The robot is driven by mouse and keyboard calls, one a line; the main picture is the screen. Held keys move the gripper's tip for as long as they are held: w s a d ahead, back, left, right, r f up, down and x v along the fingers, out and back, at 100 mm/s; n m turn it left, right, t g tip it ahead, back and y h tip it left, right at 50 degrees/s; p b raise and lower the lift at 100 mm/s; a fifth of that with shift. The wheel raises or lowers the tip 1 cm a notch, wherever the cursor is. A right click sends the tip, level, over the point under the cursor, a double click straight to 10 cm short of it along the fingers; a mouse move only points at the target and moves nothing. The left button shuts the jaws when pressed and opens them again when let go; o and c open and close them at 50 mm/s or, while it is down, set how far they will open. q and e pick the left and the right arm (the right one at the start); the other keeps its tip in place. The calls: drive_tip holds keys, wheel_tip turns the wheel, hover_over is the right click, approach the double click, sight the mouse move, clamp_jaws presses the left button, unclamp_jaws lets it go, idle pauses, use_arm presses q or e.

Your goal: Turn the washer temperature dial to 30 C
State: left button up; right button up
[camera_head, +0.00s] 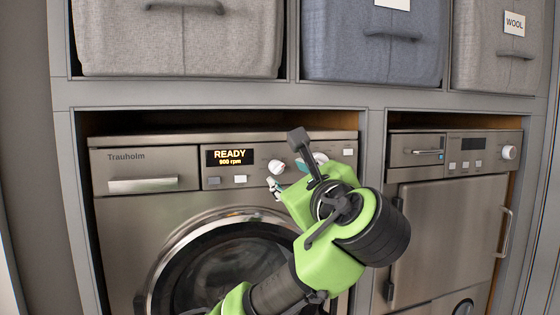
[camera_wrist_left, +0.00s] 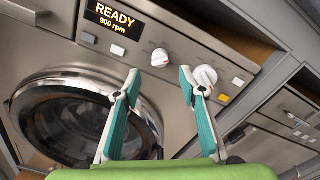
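The washer (camera_head: 125,215) has a display (camera_head: 230,157) reading "READY 900 rpm". Two white dials sit right of the display: a left dial (camera_head: 277,166) and a right dial (camera_head: 320,158), partly hidden by my arm in the head view. In the left wrist view, the left dial (camera_wrist_left: 160,57) shows between and beyond my fingertips, and the right dial (camera_wrist_left: 205,76) is beside the right finger, partly covered by it. I cannot read which one sets temperature. My left gripper (camera_head: 275,188) is open and empty in front of the panel; its spread teal fingers (camera_wrist_left: 159,76) show clearly. My right gripper is out of view.
The round door (camera_head: 225,255) lies below. A second appliance (camera_head: 440,220) stands right, behind a grey divider. Fabric bins (camera_head: 180,40) sit on the shelf above.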

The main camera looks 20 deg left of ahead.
sight(279, 169)
use_arm(q)
drive_tip(key=p+x, duration=0.2)
drive_tip(key=x, duration=0.4)
drive_tip(key=shift+w+a+p, duration=0.1)
drive_tip(key=shift+p, duration=0.2)
drive_tip(key=shift+w+a+f, duration=0.1)
drive_tip(key=shift+w+a, duration=0.15)
drive_tip(key=shift+w, duration=0.2)
clamp_jaws()
